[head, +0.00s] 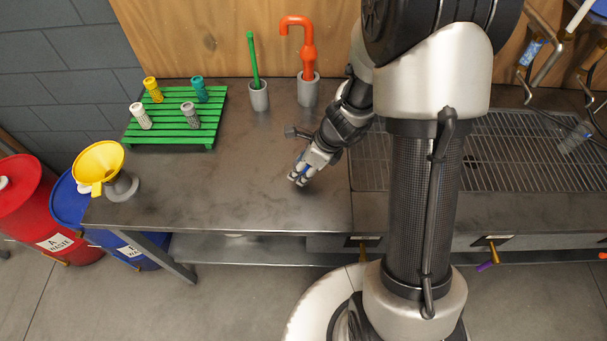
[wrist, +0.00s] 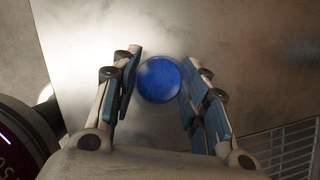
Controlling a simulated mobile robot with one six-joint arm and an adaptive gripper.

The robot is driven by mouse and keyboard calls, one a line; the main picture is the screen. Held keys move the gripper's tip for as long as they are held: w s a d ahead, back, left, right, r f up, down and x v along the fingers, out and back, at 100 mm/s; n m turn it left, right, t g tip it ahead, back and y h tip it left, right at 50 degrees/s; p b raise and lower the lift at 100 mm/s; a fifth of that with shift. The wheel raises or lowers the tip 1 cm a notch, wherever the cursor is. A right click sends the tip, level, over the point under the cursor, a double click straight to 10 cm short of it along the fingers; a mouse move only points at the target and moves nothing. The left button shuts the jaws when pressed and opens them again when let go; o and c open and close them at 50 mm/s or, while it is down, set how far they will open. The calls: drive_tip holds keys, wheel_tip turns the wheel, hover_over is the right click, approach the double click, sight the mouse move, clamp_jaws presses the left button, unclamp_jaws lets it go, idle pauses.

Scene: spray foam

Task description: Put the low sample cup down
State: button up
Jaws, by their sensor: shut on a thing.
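The low sample cup (wrist: 160,80) shows in the wrist view as a round blue disc with a faint clear rim around it. It sits between the two blue-padded fingers of my gripper (wrist: 163,62), which is shut on it. In the head view my gripper (head: 298,177) is low over the bare middle of the grey metal bench (head: 240,190). There the cup is mostly hidden by the fingers and too small to make out. I cannot tell whether its base touches the bench.
A green slatted rack (head: 172,132) with several small capped containers stands at the back left. A yellow funnel (head: 98,163) is at the left edge. Two grey holders, with a green tool (head: 253,62) and an orange tool (head: 307,52), stand behind. A metal grate (head: 520,150) lies right.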

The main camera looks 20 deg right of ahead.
drive_tip(key=shift+f, duration=1)
drive_tip(key=shift+b, duration=0.3)
drive_tip(key=shift+f, duration=0.2)
drive_tip(key=o, duration=1.1)
drive_tip(key=shift+o, duration=0.2)
drive_tip(key=shift+r, duration=0.1)
